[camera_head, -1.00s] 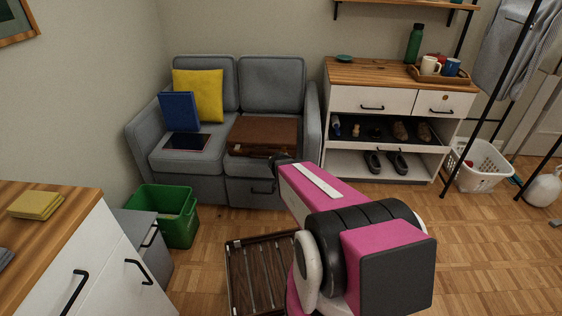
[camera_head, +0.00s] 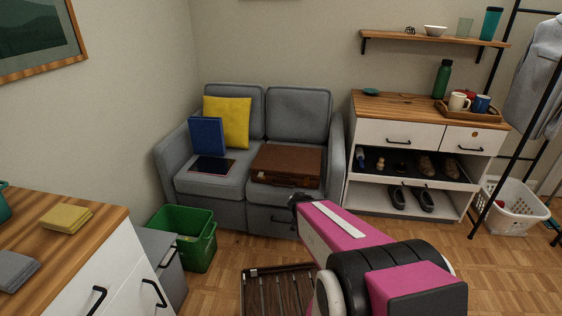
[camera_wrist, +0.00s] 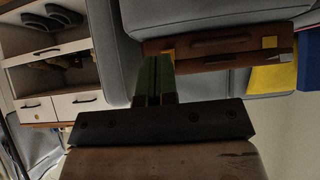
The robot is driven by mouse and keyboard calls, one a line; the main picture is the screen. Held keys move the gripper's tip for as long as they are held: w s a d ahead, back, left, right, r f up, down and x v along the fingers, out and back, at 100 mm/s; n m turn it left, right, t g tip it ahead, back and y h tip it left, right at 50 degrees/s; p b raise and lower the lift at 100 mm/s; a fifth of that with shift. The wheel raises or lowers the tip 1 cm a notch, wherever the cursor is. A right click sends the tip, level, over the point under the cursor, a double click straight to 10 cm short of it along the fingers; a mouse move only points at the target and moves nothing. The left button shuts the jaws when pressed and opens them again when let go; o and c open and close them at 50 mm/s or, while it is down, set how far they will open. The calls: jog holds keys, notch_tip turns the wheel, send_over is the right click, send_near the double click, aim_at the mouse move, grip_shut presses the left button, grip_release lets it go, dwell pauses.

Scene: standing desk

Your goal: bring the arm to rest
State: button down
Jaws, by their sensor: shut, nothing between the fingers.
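My arm (camera_head: 345,235), with pink links and a dark joint, reaches from the bottom right of the head view toward the sofa. Its far end is a small dark part in front of the sofa's drawer base, and the fingers cannot be made out there. In the wrist view my gripper (camera_wrist: 155,62) shows its two dark green fingers side by side, shut with nothing between them. The brown briefcase (camera_head: 287,164) lies on the sofa's right seat. It also shows beyond the fingertips in the wrist view (camera_wrist: 215,42), apart from them as far as I can tell.
The grey sofa (camera_head: 228,186) stands ahead, with a green bin (camera_head: 196,246) at its left front. A slatted rack (camera_head: 262,291) lies on the floor beside my arm. A white shoe cabinet (camera_head: 400,131) and laundry basket (camera_head: 508,212) stand right. A wood-topped cabinet (camera_head: 90,235) is near left.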

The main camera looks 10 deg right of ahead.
jog(key=s+a+r+n+g+y, duration=0.2)
jog(key=s+r+g, duration=0.4)
jog(key=s+g, duration=0.3)
jog(key=shift+s+a+n+y, duration=0.25)
jog(key=shift+s+n+y, duration=0.25)
jog(key=shift+n, duration=0.3)
jog(key=shift+w, duration=0.1)
dwell(1.0)
